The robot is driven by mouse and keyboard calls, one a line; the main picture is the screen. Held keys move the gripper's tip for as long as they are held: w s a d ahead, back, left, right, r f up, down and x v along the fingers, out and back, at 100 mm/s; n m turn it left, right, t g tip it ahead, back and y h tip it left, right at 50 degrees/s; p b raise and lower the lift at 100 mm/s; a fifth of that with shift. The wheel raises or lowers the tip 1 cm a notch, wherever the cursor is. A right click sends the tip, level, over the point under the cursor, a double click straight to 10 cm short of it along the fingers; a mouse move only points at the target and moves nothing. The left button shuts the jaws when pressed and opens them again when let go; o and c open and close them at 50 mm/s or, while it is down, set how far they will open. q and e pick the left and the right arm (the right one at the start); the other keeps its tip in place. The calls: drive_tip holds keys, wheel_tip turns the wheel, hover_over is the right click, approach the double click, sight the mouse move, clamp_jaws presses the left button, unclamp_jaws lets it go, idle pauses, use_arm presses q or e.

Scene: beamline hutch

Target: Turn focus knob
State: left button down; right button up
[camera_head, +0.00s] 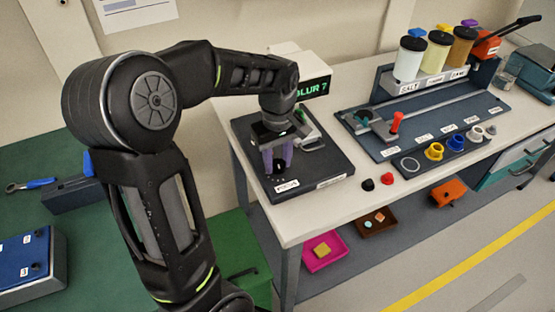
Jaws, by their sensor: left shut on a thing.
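The focus station is a dark base plate (322,160) on the white bench, with a white label reading FOCUS (287,187) at its front left. My left gripper (278,167) points down over the plate's left part, its purple fingers shut around the dark focus knob (283,169) just behind that label. The fingers and wrist hide most of the knob. A display (313,88) behind the plate reads BLUR 7 in green; its left part is hidden by my arm. My right gripper is not in view.
A green and white device (308,130) stands on the plate right of my gripper. Black and red caps (387,179) lie on the bench. A dark rail board (430,122) with a red-handled slider and several jars is at right. Trays (324,249) sit on the lower shelf.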

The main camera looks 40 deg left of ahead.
sight(279, 162)
use_arm(q)
drive_tip(key=m, duration=1.3)
drive_tip(key=shift+w+d+m, duration=0.1)
drive_tip(key=shift+m, duration=0.3)
drive_tip(key=c, duration=1)
unclamp_jaws()
drive_tip(key=shift+o, duration=0.2)
wheel_tip(279, 162, up, 8)
drive_tip(key=shift+f, duration=0.1)
